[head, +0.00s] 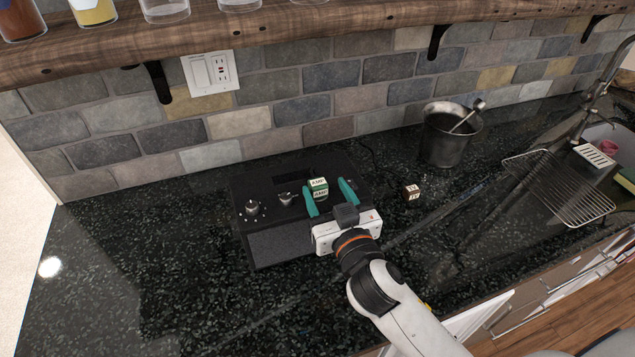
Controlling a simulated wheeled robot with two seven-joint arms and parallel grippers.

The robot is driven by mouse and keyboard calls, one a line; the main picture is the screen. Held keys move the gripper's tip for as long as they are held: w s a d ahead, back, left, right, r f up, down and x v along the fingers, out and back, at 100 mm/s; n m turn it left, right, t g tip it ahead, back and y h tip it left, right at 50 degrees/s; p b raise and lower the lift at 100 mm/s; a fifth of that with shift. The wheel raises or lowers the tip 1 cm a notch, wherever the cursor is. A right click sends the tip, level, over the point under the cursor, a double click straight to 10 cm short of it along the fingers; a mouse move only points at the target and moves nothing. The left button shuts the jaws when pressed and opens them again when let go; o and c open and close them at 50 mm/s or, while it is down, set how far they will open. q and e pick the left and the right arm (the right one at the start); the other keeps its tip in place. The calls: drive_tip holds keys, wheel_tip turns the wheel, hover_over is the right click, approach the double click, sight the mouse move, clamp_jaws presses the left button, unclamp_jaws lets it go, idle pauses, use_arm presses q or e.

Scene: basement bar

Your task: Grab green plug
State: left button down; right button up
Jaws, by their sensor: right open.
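The green plug (319,189) is a small block with a green and white label reading "AMP". It sits at the top of the black amplifier box (280,243), which stands on the dark countertop. My right gripper (325,185) reaches in from the lower right with its two teal fingers spread apart. The plug shows between the fingers, nearer the left one. I cannot tell whether that finger touches it. My left gripper is not in view.
A brown and white block labelled "TV" (412,193) lies on the counter to the right. A metal bucket (449,138) stands behind it, and a wire rack (560,187) is at the far right. A wooden shelf (290,32) overhangs the back. The left counter is clear.

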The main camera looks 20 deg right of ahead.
sight(315, 178)
drive_tip(key=w, duration=0.1)
drive_tip(key=w+p, duration=0.1)
drive_tip(key=w, duration=0.1)
drive_tip(key=w+p, duration=0.1)
drive_tip(key=shift+w+a+r, duration=0.15)
drive_tip(key=shift+a+r, duration=0.1)
drive_tip(key=shift+a, duration=0.15)
drive_tip(key=shift+w+f, duration=0.2)
drive_tip(key=shift+w, duration=0.25)
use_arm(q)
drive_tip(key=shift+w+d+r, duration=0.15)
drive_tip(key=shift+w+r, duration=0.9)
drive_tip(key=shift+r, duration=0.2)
use_arm(e)
drive_tip(key=shift+s, duration=0.1)
drive_tip(key=shift+c, duration=0.2)
drive_tip(key=c, duration=0.3)
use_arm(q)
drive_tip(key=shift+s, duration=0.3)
use_arm(e)
drive_tip(key=c, duration=0.7)
